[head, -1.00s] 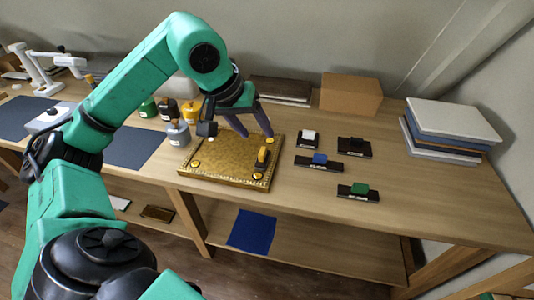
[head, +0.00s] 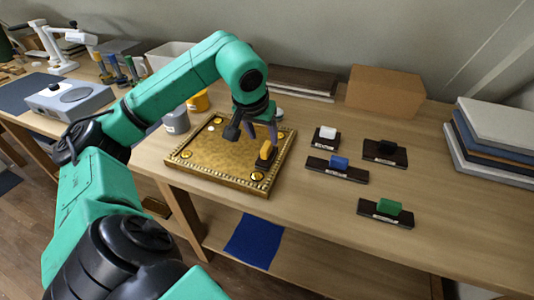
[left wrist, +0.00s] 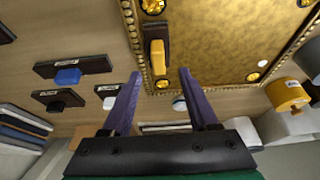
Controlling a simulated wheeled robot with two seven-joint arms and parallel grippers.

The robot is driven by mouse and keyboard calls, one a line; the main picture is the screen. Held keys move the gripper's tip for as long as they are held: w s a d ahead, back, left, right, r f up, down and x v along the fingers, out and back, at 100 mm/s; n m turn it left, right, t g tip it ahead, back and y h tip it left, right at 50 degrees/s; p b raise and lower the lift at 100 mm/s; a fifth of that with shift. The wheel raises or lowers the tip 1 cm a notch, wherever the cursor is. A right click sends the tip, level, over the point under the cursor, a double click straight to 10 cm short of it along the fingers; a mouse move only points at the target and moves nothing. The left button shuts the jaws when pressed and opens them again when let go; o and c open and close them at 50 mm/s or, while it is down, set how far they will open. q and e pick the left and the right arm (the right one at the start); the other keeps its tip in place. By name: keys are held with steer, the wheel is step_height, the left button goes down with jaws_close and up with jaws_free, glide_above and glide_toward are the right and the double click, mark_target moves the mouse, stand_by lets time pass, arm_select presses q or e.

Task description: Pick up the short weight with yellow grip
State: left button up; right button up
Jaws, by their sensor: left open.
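The short weight with yellow grip (head: 265,154) has a dark base and stands on the right part of the gilt board (head: 215,160). In the left wrist view the yellow grip (left wrist: 157,58) lies just beyond and between my fingertips. My left gripper (head: 262,138) is open and empty, with its purple fingers close above the weight. The gap between fingers and grip is hard to judge. My right gripper is in neither view.
Weights with white (head: 327,132), blue (head: 339,163), black (head: 386,148) and green (head: 389,206) grips stand right of the board. A cardboard box (head: 385,92) and stacked slabs (head: 495,135) are behind. Grey (head: 176,121) and yellow (head: 198,101) containers stand left. The table's front right is clear.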

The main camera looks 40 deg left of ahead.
mark_target(266, 145)
arm_select(q)
steer(key=x, duration=0.6)
steer(key=shift+r, duration=0.1)
jaws_close()
